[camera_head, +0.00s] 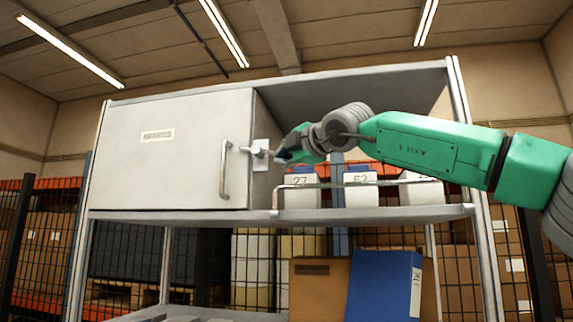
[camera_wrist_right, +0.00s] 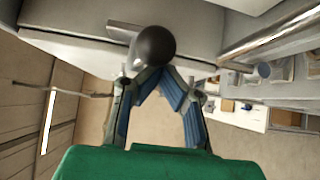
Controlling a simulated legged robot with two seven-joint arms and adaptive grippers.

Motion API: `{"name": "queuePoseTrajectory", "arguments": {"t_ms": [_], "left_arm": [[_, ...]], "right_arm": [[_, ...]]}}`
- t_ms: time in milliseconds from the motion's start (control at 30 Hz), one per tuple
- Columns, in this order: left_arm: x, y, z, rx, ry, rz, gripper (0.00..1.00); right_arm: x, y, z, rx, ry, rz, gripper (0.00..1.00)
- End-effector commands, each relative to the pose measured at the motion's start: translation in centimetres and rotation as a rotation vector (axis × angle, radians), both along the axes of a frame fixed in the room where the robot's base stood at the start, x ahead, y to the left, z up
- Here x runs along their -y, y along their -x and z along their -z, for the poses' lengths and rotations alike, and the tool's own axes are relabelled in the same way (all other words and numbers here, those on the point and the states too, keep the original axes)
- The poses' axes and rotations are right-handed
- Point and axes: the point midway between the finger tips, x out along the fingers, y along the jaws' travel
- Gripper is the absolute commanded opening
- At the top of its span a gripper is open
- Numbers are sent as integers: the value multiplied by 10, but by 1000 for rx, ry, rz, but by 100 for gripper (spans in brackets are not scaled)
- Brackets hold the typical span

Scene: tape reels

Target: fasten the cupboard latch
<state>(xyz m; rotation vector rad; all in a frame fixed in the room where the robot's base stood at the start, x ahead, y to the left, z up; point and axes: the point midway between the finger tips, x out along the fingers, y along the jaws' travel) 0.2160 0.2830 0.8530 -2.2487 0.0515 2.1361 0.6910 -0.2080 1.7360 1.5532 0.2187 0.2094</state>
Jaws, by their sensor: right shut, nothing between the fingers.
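The grey cupboard door (camera_head: 170,175) looks shut, with a bar handle (camera_head: 225,170) near its right edge. The pale latch (camera_head: 260,153) is at the cupboard's right edge, beside the handle. My right gripper (camera_head: 283,156) is shut and empty, just right of the latch. In the right wrist view its blue-padded fingers (camera_wrist_right: 165,76) come together just below a dark round latch knob (camera_wrist_right: 154,46), which overlaps the fingertips in the picture. I cannot tell whether they touch. The exact latch position is hard to read. My left gripper is not in view.
A cardboard box (camera_head: 318,290) and a blue box (camera_head: 384,285) stand below. Wire fencing is behind the rack.

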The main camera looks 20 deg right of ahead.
Motion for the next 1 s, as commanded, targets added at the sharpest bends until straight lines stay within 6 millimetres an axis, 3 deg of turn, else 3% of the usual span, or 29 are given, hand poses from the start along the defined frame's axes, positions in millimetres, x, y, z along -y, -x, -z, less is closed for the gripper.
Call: {"name": "queuePoseTrajectory", "arguments": {"t_ms": [333,1000], "left_arm": [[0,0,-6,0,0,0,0],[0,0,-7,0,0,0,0]], "right_arm": [[6,1,-14,0,-4,8,0],[8,3,-17,3,-6,7,0]]}}
